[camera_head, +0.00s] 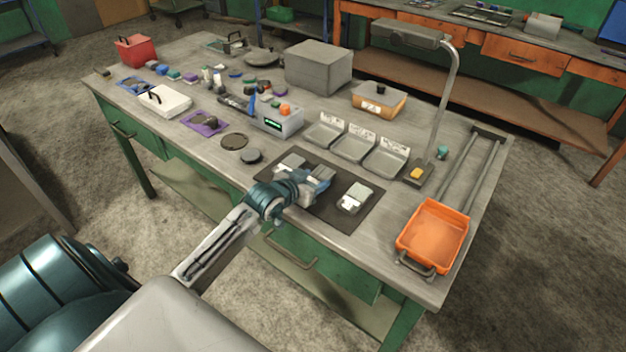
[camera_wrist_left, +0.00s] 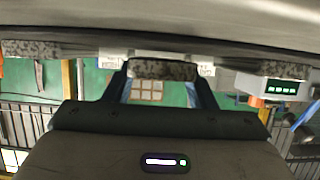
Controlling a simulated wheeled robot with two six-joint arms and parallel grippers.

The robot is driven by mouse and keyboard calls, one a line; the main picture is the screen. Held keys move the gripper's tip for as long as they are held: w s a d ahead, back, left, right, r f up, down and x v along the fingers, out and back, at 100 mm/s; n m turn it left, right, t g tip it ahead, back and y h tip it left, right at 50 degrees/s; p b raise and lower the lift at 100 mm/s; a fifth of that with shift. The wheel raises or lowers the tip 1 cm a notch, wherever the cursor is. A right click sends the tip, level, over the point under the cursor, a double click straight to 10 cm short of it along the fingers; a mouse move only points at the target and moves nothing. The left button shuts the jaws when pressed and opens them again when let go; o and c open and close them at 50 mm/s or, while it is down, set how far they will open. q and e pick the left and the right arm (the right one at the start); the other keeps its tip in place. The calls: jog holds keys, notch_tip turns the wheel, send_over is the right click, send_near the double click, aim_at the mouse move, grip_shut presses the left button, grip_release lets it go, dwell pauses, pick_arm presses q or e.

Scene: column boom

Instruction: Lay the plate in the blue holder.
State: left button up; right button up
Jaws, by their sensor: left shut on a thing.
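My left gripper (camera_head: 312,182) reaches over the dark mat (camera_head: 374,222) at the table's front edge. In the left wrist view its two fingers (camera_wrist_left: 163,82) are shut on a grey speckled piece, which I take to be the plate (camera_wrist_left: 163,69). In the head view the gripper hides most of this piece. A patch of blue shows at the fingertips there, but I cannot tell whether it is the fingers or the blue holder. My right gripper is not in view.
A grey-white fixture (camera_head: 355,198) stands on the mat to the right of the gripper. Three grey trays (camera_head: 354,146) with labels stand behind the mat. A box with a green display (camera_head: 277,121) stands behind left. An orange bin (camera_head: 433,237) is at the right.

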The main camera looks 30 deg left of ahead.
pick_arm(q)
jog(key=shift+f, duration=0.3)
jog(key=shift+f, duration=0.1)
jog(key=o, duration=1.4)
jog(key=shift+o, duration=0.2)
